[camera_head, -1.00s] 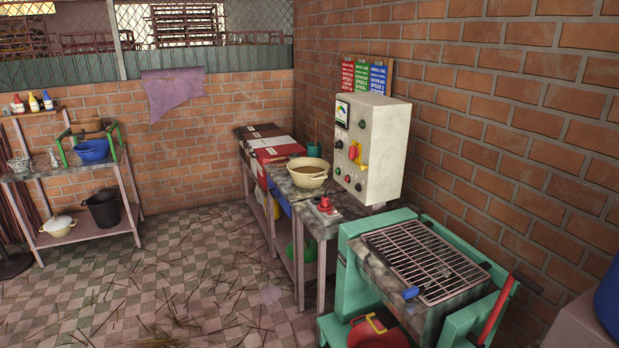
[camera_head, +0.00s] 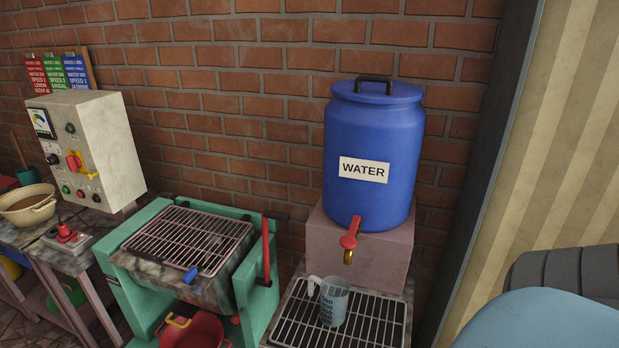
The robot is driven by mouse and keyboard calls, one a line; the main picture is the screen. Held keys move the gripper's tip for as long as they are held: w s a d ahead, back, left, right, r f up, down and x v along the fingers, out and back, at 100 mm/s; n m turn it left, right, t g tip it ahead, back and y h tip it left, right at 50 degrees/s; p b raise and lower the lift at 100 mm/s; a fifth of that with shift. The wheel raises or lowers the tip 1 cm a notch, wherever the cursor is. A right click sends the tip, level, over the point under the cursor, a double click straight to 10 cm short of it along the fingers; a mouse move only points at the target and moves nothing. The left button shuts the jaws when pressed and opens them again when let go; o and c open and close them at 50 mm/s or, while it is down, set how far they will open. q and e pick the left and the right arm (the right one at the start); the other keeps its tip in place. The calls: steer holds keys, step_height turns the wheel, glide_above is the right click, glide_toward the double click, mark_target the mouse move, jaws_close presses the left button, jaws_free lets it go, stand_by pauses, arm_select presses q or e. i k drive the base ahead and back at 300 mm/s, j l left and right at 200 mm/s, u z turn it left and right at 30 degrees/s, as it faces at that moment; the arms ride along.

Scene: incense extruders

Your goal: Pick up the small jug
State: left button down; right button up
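A small translucent jug (camera_head: 334,303) with dark markings and a handle on its left stands upright on a metal grate (camera_head: 285,324) at the bottom centre-right of the head view. It is below and slightly in front of the red and brass tap (camera_head: 349,240) of a blue barrel labelled WATER (camera_head: 375,150). Neither of my grippers is in view.
The barrel stands on a pinkish block (camera_head: 385,262) against the brick wall. Left of the jug is a green-framed machine (camera_head: 140,245) with a wire rack and a red lever. Further left are a control box (camera_head: 85,145) and a cream bowl (camera_head: 27,205). A rounded blue-grey object (camera_head: 535,322) fills the lower right corner.

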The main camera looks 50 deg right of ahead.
mark_target(335, 291)
steer(key=z, duration=1.65)
steer(key=i+j, duration=0.1)
steer(key=j, duration=0.6)
steer(key=i+j, duration=0.15)
steer(key=j, duration=0.2)
steer(key=z, duration=0.4)
steer(key=j+z, duration=0.15)
steer(key=z, duration=0.25)
steer(key=j+z, duration=0.1)
steer(key=z, duration=0.7)
